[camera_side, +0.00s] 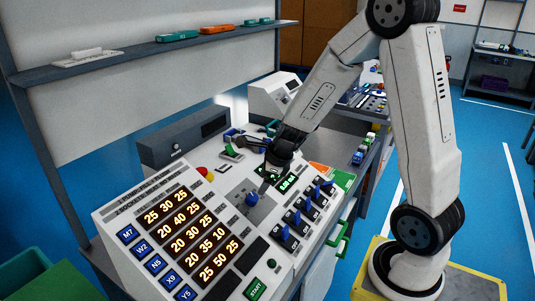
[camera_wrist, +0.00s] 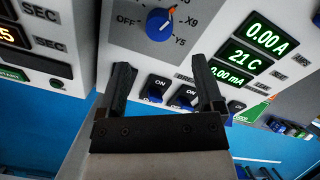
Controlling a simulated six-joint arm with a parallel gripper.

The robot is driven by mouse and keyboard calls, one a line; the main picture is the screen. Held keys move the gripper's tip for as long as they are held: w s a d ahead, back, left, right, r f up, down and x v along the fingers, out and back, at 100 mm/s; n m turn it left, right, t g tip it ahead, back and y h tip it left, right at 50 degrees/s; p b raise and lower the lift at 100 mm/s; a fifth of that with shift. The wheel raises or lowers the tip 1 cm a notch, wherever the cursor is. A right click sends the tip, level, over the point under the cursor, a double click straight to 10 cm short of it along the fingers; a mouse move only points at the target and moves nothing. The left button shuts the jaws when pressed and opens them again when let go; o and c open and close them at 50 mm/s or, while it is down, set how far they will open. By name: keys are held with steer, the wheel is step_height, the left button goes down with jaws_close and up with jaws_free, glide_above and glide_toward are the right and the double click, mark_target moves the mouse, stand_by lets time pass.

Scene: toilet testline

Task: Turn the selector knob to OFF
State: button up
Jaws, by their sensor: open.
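The selector knob (camera_wrist: 159,23) is blue with an orange pointer mark, on a grey plate at the top of the wrist view. Its mark points up and slightly right, not at the OFF label on its left; X9 and Y5 are to its right. The labels above are cut off by the frame. In the side view the knob (camera_side: 252,199) is on the sloping panel. My gripper (camera_wrist: 160,68) is open, its two dark fingers apart and nothing between them. In the side view my gripper (camera_side: 266,185) is just above and beside the knob, apparently clear of it.
Blue ON switches (camera_side: 303,217) stand in a row right of the knob. Green-lit meters (camera_side: 289,182) are behind them. A red button (camera_side: 202,171) is left of the knob. Orange number displays (camera_side: 192,237) and a green START button (camera_side: 255,289) are nearer the front. A shelf (camera_side: 150,52) runs behind.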

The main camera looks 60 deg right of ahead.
mark_target(254, 197)
steer(key=shift+x, duration=3.75)
jaws_close()
